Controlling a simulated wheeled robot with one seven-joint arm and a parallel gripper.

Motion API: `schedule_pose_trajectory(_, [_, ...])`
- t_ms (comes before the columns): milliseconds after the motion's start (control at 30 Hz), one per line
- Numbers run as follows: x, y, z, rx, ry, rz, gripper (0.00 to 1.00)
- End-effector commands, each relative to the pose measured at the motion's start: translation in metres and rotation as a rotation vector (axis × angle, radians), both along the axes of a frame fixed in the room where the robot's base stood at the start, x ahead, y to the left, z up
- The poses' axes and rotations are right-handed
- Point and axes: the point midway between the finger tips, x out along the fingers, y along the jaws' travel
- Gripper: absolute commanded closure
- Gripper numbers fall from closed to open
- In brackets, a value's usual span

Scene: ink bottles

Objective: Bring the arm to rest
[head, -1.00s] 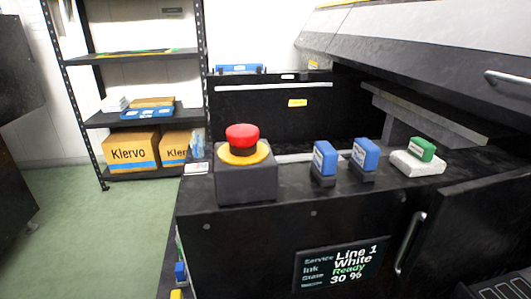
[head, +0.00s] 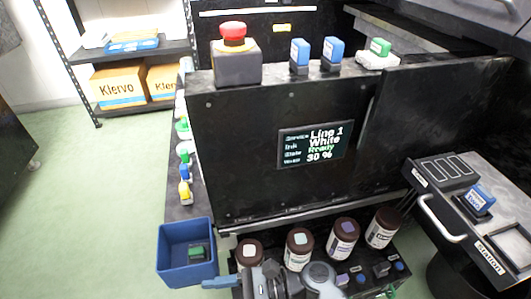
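Grey parts of my arm (head: 319,276) show at the bottom middle of the head view, in front of a low shelf with ink bottles. What looks like my gripper (head: 262,281) is at the bottom edge, close to the leftmost bottle (head: 249,252). Its fingers are not clear and the frame cuts it off, so I cannot tell whether it is open or holds anything. More dark-lidded bottles stand in a row to the right: one (head: 299,250) behind the arm, one (head: 343,240) with a lilac lid patch, and one (head: 382,228) at the right end.
A blue bin (head: 187,230) with a dark and green block (head: 197,252) stands left of the bottles. A black machine with a screen (head: 314,144) rises behind. A red button (head: 233,32) sits on top. A side station (head: 474,240) is at right. Green floor lies open at left.

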Motion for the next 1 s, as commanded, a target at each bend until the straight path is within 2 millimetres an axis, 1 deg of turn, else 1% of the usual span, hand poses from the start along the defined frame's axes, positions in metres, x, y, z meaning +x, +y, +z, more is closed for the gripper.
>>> schedule_pose_trajectory(267, [-0.018, -0.016, -0.031, -0.101, -0.101, -0.084, 0.43])
schedule_pose_trajectory(367, [-0.026, -0.026, -0.046, -0.159, -0.161, -0.125, 0.43])
schedule_pose_trajectory(467, [-0.037, -0.039, -0.062, -0.23, -0.235, -0.171, 0.43])
schedule_pose_trajectory(567, [-0.051, -0.057, -0.079, -0.323, -0.332, -0.221, 0.43])
schedule_pose_trajectory(667, [-0.071, -0.084, -0.097, -0.456, -0.468, -0.275, 0.43])
schedule_pose_trajectory(700, [-0.08, -0.097, -0.102, -0.518, -0.533, -0.293, 0.43])
schedule_pose_trajectory(767, [-0.092, -0.117, -0.107, -0.611, -0.632, -0.314, 0.43])
schedule_pose_trajectory(800, [-0.1, -0.131, -0.108, -0.675, -0.702, -0.324, 0.43])
schedule_pose_trajectory(867, [-0.113, -0.152, -0.107, -0.771, -0.804, -0.332, 0.43])
schedule_pose_trajectory(900, [-0.121, -0.165, -0.104, -0.836, -0.873, -0.332, 0.43])
schedule_pose_trajectory(967, [-0.133, -0.186, -0.096, -0.933, -0.979, -0.327, 0.43])
schedule_pose_trajectory(1000, [-0.141, -0.199, -0.089, -0.999, -1.049, -0.319, 0.43])
